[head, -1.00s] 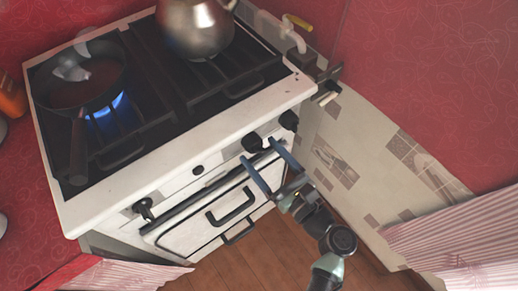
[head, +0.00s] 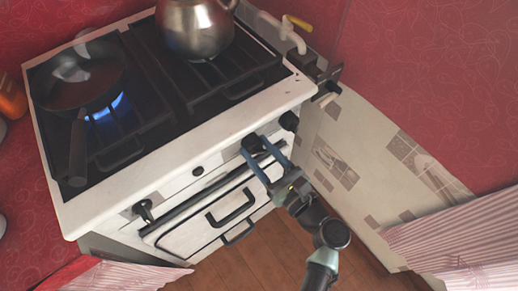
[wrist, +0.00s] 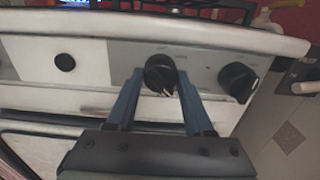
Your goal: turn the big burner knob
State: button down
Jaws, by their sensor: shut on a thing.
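A black burner knob (head: 251,142) sticks out of the white front panel of the stove. My gripper (head: 257,151) is at this knob, with its two blue fingers shut on it. In the wrist view the knob (wrist: 160,74) sits between the fingertips of my gripper (wrist: 160,80), one on each side. A second black knob (head: 289,121) is to the right, outside the fingers; it also shows in the wrist view (wrist: 237,80). Another black knob (head: 144,209) is at the left end of the panel. I cannot tell from labels which burner each knob serves.
A blue flame (head: 118,101) burns under a dark pan (head: 80,89) at the left. A metal kettle (head: 196,28) stands at the back right. A dark oven handle bar (head: 185,207) runs below the knobs. A tiled side panel (head: 345,130) is close on the right.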

jog(key=shift+n, duration=0.4)
jog(key=n+b, duration=0.1)
jog(key=n, duration=0.2)
jog(key=shift+f+n, duration=0.1)
jog(key=shift+n, duration=0.3)
jog(key=shift+n+b, duration=1.1)
jog(key=shift+n, duration=1)
jog(key=shift+c, duration=1.4)
grip_release()
jog(key=p+v, duration=0.1)
jog(key=v, duration=1.2)
